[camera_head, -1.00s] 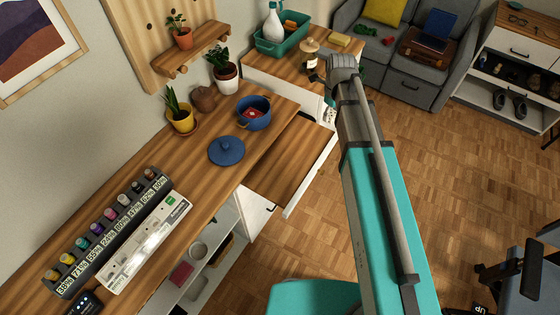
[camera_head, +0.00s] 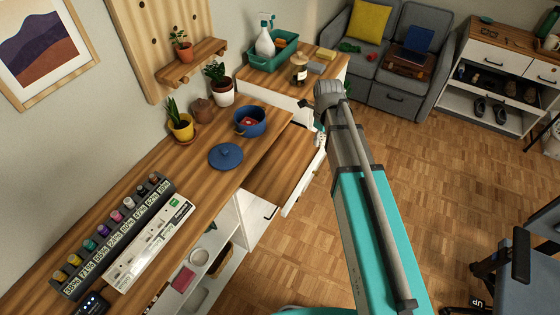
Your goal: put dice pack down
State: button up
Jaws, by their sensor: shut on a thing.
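My arm reaches up from the bottom of the head view, and its grey wrist covers most of my gripper (camera_head: 319,130). Only a small part of the gripper end shows, left of the wrist, close to the right edge of the lower wooden surface (camera_head: 283,165). A small white and teal patch shows there. It is too small and covered to make out as the dice pack, and the fingers cannot be seen clearly. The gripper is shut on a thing.
The desk (camera_head: 195,185) carries a blue pot (camera_head: 249,121) with something red inside, a blue lid (camera_head: 226,156), plants, a teapot (camera_head: 203,110) and a power strip (camera_head: 150,243). A side table (camera_head: 325,68) holds a teal basket (camera_head: 274,60) and a bottle (camera_head: 299,70). The lower wooden surface is mostly bare.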

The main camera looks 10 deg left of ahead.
jog(key=shift+s+a, duration=0.1)
jog(key=shift+a, duration=0.2)
jog(key=shift+a, duration=0.35)
jog(key=shift+s+a, duration=0.2)
jog(key=shift+a, duration=0.35)
notch_tip(320, 180, down, 6)
jog(key=n+b, duration=0.2)
jog(key=b, duration=0.4)
jog(key=shift+w+a+n, duration=0.3)
jog(key=shift+w, duration=0.15)
jog(key=b, duration=0.9)
send_over(299, 149)
notch_tip(299, 149, down, 9)
jog(key=shift+r, duration=0.1)
